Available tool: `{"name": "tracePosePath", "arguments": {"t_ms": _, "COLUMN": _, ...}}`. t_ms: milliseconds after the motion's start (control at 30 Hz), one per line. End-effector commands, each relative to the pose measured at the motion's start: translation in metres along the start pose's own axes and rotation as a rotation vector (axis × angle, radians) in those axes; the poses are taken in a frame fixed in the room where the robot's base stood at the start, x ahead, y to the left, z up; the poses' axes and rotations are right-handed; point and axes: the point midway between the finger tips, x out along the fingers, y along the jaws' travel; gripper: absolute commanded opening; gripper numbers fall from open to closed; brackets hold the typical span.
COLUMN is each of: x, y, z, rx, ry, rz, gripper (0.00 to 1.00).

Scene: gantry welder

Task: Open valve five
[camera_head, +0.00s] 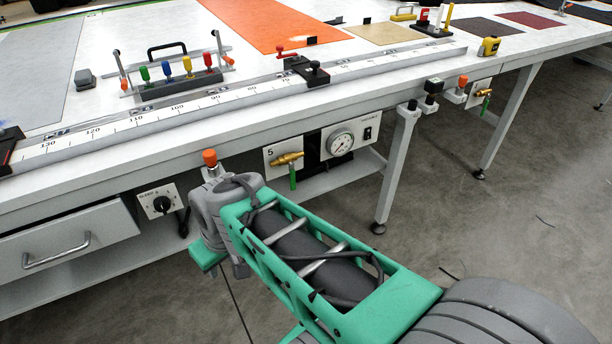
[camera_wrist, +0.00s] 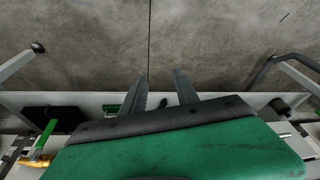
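Valve five (camera_head: 287,160) is a brass valve on a white plate marked 5, under the bench's front edge. Its green lever (camera_head: 292,178) hangs straight down, across the brass body. In the wrist view a brass valve (camera_wrist: 36,161) with a green lever (camera_wrist: 47,136) shows at the far left, apparently the same one. My gripper (camera_wrist: 160,88) has its two dark fingers spread, with nothing held between them. It is well to the side of the valve, not touching it. In the head view my arm hides the fingers, left of and below the valve.
A pressure gauge (camera_head: 341,142) sits right of the valve. A rotary switch (camera_head: 161,204) and a drawer (camera_head: 68,240) are to the left. A orange-capped fitting (camera_head: 209,158) and a table leg (camera_head: 395,170) flank the valve. Another green-levered valve (camera_head: 485,98) is farther right. The floor in front is clear.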

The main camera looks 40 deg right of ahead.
Motion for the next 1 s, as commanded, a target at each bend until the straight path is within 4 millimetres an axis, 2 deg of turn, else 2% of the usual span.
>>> {"name": "tracePosePath", "arguments": {"t_ms": 33, "x": 0.016, "y": 0.018, "z": -0.004, "rx": 0.018, "ry": 0.035, "rz": -0.011, "gripper": 0.36}}
{"name": "tracePosePath", "arguments": {"t_ms": 100, "x": 0.033, "y": 0.046, "z": -0.018, "rx": 0.027, "ry": 0.126, "rz": -0.033, "gripper": 0.36}}
{"name": "tracePosePath", "arguments": {"t_ms": 167, "x": 0.043, "y": 0.075, "z": -0.028, "rx": 0.040, "ry": 0.226, "rz": -0.044, "gripper": 0.36}}
{"name": "tracePosePath", "arguments": {"t_ms": 233, "x": 0.050, "y": 0.113, "z": -0.037, "rx": 0.066, "ry": 0.358, "rz": -0.036, "gripper": 0.36}}
{"name": "tracePosePath", "arguments": {"t_ms": 333, "x": 0.045, "y": 0.172, "z": -0.042, "rx": 0.118, "ry": 0.556, "rz": 0.019, "gripper": 0.36}}
{"name": "tracePosePath", "arguments": {"t_ms": 400, "x": 0.034, "y": 0.210, "z": -0.039, "rx": 0.155, "ry": 0.681, "rz": 0.079, "gripper": 0.36}}
{"name": "tracePosePath", "arguments": {"t_ms": 500, "x": 0.017, "y": 0.251, "z": -0.029, "rx": 0.200, "ry": 0.811, "rz": 0.166, "gripper": 0.36}}
{"name": "tracePosePath", "arguments": {"t_ms": 600, "x": 0.004, "y": 0.272, "z": -0.022, "rx": 0.223, "ry": 0.879, "rz": 0.220, "gripper": 0.36}}
{"name": "tracePosePath", "arguments": {"t_ms": 667, "x": 0.002, "y": 0.277, "z": -0.022, "rx": 0.226, "ry": 0.895, "rz": 0.233, "gripper": 0.36}}
{"name": "tracePosePath", "arguments": {"t_ms": 1000, "x": 0.038, "y": 0.292, "z": -0.067, "rx": 0.222, "ry": 0.896, "rz": 0.230, "gripper": 0.36}}
